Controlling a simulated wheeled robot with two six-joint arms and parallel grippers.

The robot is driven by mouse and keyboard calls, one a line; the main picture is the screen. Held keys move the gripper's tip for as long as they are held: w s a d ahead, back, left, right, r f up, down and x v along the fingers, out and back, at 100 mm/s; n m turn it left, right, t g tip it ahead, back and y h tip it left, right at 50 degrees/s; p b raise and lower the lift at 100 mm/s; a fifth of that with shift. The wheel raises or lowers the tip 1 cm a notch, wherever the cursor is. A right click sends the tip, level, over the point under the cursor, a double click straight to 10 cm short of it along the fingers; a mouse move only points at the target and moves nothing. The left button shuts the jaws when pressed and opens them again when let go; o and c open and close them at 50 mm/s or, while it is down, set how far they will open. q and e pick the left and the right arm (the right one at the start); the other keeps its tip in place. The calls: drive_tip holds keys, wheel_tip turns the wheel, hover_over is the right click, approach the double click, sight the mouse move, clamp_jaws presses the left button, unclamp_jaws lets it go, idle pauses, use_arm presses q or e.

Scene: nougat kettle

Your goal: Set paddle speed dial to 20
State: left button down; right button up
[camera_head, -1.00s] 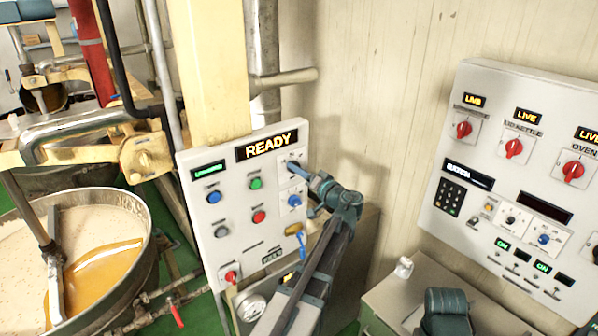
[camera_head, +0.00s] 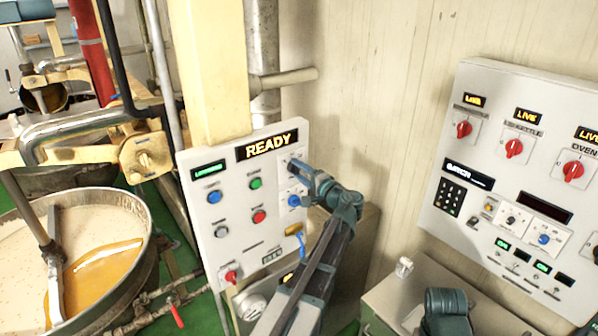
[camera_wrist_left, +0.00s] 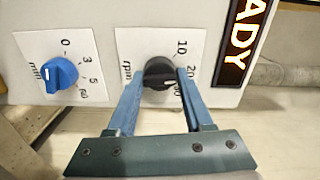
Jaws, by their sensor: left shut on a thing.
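The paddle speed dial (camera_wrist_left: 158,76) is a black knob on a white plate marked rpm, with 10, 20 and a partly covered number around it. Its pale pointer mark faces right in the left wrist view, but the exact value is hard to read. My left gripper (camera_wrist_left: 155,80) is shut on this knob, a blue finger on either side. In the head view my left gripper (camera_head: 297,167) reaches the upper right of the READY control panel (camera_head: 232,228) and largely hides the dial.
A blue knob (camera_wrist_left: 60,72) marked min sits beside the dial; it also shows just below my gripper in the head view (camera_head: 294,201). Push buttons fill the panel's left part. A second control panel (camera_head: 470,215) is at right, and a kettle (camera_head: 120,290) at left.

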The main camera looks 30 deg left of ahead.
use_arm(q)
drive_tip(key=shift+m, duration=0.7)
drive_tip(key=shift+c, duration=1.5)
unclamp_jaws()
drive_tip(key=v, duration=1.4)
drive_tip(key=shift+a+f, duration=0.1)
drive_tip(key=s+d+f+g+h+b, duration=0.25)
drive_tip(key=s+d+f+h, duration=0.2)
drive_tip(key=f, duration=0.55)
drive_tip(key=s+d+f+n+g+h+b, duration=0.1)
drive_tip(key=s+d+f+h+b, duration=0.3)
drive_tip(key=f, duration=0.5)
drive_tip(key=s+d+f+g+h+b, duration=0.1)
drive_tip(key=s+d+f+h+b, duration=0.2)
drive_tip(key=s+d+f, duration=0.5)
drive_tip(key=s+d+f+g+h+b, duration=0.2)
drive_tip(key=s+d+f+h+b, duration=0.1)
drive_tip(key=s+d+f, duration=0.3)
drive_tip(key=shift+d+f+h, duration=0.45)
drive_tip(key=shift+d+f, duration=0.2)
drive_tip(key=shift+d, duration=0.2)
